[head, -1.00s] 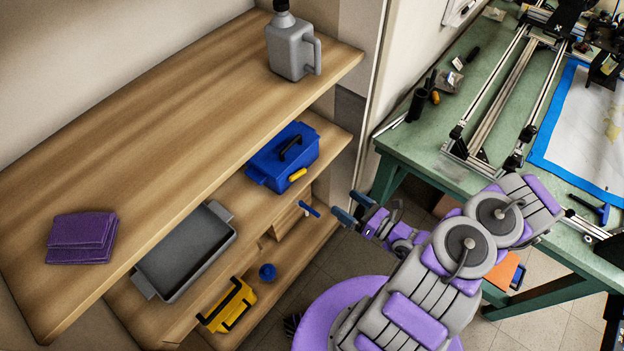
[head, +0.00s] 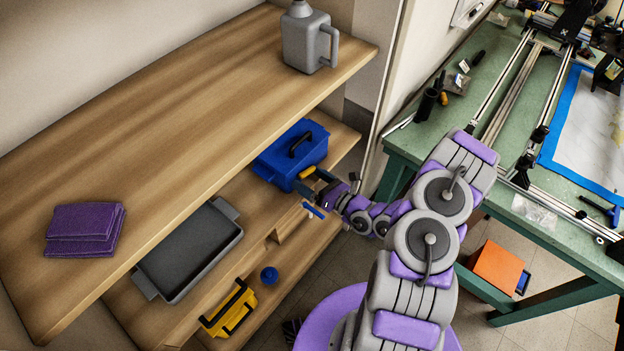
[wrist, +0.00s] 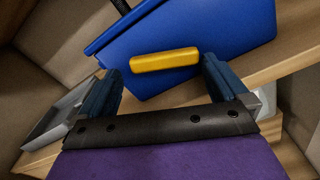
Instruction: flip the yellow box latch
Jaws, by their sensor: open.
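The blue box (head: 291,154) with a black top handle sits on the middle shelf at the right end. Its yellow latch (head: 307,172) is on the front face, and it also shows large in the wrist view (wrist: 164,61). My gripper (head: 312,183) is open just in front of the latch. In the wrist view my gripper's blue fingers (wrist: 160,78) stand to the left and right of the latch, with a gap between them and nothing held. I cannot tell whether either finger touches the box.
A grey tray (head: 152,284) lies on the same shelf, to the left. A yellow toolbox (head: 228,311) and a blue ball (head: 269,275) are on the shelf below. The top shelf (head: 190,130), holding a grey jug (head: 309,45) and purple cloth (head: 84,234), overhangs. A green table (head: 450,115) stands right.

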